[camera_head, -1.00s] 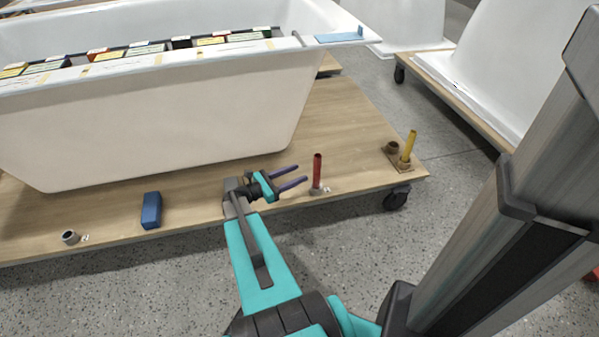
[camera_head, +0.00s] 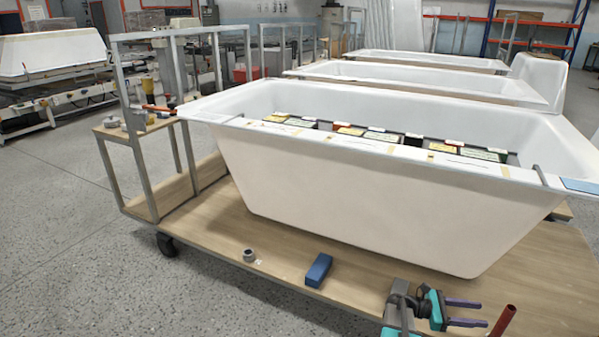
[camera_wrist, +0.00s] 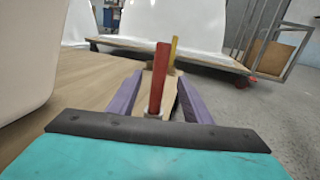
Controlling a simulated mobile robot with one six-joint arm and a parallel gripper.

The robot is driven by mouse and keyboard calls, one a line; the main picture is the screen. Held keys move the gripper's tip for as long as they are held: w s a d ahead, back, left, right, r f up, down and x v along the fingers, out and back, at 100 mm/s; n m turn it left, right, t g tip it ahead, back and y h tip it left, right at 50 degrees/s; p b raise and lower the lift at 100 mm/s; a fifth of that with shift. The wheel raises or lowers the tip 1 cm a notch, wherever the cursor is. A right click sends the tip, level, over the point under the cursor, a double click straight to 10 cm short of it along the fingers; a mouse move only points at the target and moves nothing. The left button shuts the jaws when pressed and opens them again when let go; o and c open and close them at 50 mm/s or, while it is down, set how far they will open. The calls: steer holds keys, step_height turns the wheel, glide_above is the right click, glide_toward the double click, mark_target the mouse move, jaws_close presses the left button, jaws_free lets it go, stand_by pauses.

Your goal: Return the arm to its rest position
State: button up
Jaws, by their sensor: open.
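My gripper (camera_head: 465,313) is at the lower right of the head view, low over the front of the wooden cart deck. Its two purple fingers are apart with nothing held between them. A red upright handle (camera_head: 503,322) stands just beyond the fingertips in the head view. In the wrist view the red handle (camera_wrist: 159,80) shows between the purple fingers (camera_wrist: 158,100), and I cannot tell whether it lies within their reach. A yellow upright handle (camera_wrist: 173,52) stands behind it. Most of my arm is below the head view's lower edge.
A white bathtub (camera_head: 370,180) fills the deck (camera_head: 225,225) behind my gripper, with several coloured packs (camera_head: 385,137) along it. A blue block (camera_head: 318,270) and a grey ring (camera_head: 249,255) lie on the front edge. A metal frame (camera_head: 140,190) stands at the left end.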

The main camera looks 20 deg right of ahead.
steer(key=w+a+r+n+t+h+p, duration=0.1)
steer(key=w+a+r+n+t+p, duration=0.3)
steer(key=w+a+p, duration=0.45)
steer(key=w+a+r+t+y+p, duration=0.1)
steer(key=w+a+r+p, duration=0.15)
steer(key=a+p, duration=0.65)
steer(key=s+a+f+m+y+p, duration=0.1)
steer(key=s+a+m+y+p, duration=0.2)
steer(key=a, duration=1.1)
steer(key=s+a+f+m+y+p, duration=0.1)
steer(key=s+a+m+y+p, duration=0.3)
steer(key=a, duration=1)
steer(key=s+a+f+m+y+p, duration=0.1)
steer(key=s+a+m+y+p, duration=0.3)
steer(key=a, duration=1)
steer(key=shift+s+a+f+m+y, duration=0.35)
steer(key=shift+s+m+y, duration=0.6)
steer(key=shift+m+y, duration=1)
steer(key=shift+c, duration=0.2)
